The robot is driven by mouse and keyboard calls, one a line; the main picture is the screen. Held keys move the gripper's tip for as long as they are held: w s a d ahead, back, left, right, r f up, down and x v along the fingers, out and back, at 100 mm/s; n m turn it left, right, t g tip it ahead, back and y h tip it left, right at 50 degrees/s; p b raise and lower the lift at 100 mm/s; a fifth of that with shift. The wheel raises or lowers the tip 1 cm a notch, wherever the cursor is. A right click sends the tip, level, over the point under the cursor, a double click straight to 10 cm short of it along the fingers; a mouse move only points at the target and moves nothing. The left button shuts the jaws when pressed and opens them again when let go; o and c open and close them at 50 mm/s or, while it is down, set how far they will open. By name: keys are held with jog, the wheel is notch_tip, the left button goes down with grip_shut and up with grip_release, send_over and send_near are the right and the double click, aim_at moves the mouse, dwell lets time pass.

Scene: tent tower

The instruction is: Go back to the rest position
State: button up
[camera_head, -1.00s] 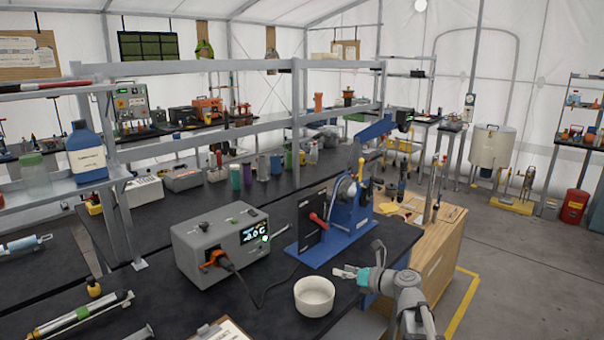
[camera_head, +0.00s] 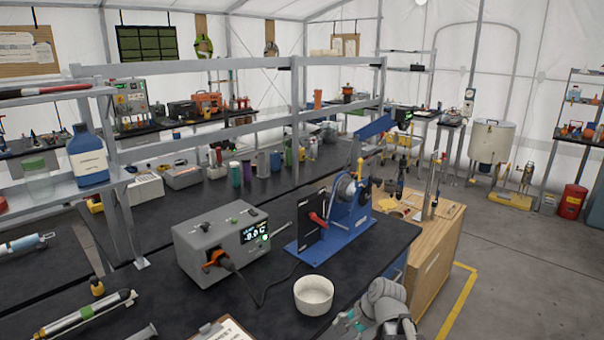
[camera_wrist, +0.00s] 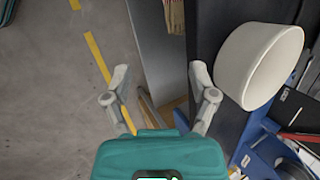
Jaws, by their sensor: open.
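My gripper (camera_wrist: 160,82) is open and empty in the wrist view, with its two grey fingers spread apart. It hangs by the bench's edge, with the floor below on one side. In the head view my gripper (camera_head: 350,322) is at the lower middle, small and partly hidden by my own arm. A white bowl (camera_head: 313,294) stands on the black bench to the left of it. The bowl also shows in the wrist view (camera_wrist: 252,62), to the right of the fingers and apart from them.
A grey box with a display (camera_head: 222,243) and a blue machine with a wheel (camera_head: 338,220) stand on the black bench (camera_head: 160,290). A wooden cabinet (camera_head: 436,255) is at the bench's right end.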

jog(key=s+d+n+g+h+p, duration=0.1)
jog(key=s+d+n+g+h, duration=0.1)
jog(key=s+d+n+h, duration=0.3)
jog(key=s+n, duration=0.1)
jog(key=n, duration=0.3)
jog(key=shift+s+d+f, duration=0.25)
jog(key=shift+s+f, duration=0.05)
jog(key=shift+s, duration=0.05)
dwell(1.7)
